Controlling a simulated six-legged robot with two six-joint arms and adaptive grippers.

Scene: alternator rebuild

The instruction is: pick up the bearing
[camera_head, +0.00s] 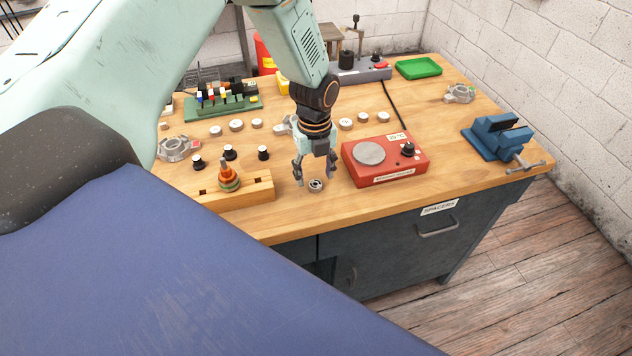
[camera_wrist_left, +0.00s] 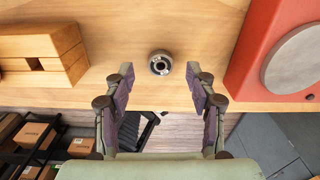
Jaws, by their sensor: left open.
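The bearing (camera_head: 316,185) is a small metal ring with a dark centre. It lies flat on the wooden bench top near its front edge, between the wooden block and the red heater. In the left wrist view the bearing (camera_wrist_left: 160,63) lies just beyond the fingertips, about midway between them. My left gripper (camera_head: 314,179) points down above the bearing. In the wrist view its two fingers (camera_wrist_left: 162,76) are spread apart with nothing between them. I cannot tell the exact height of the gripper above the bearing. My right gripper is not in view.
The red heater box (camera_head: 385,160) stands close on the right. A blue vise (camera_head: 495,137) is at the far right. Several small discs and black-based parts lie behind the gripper.

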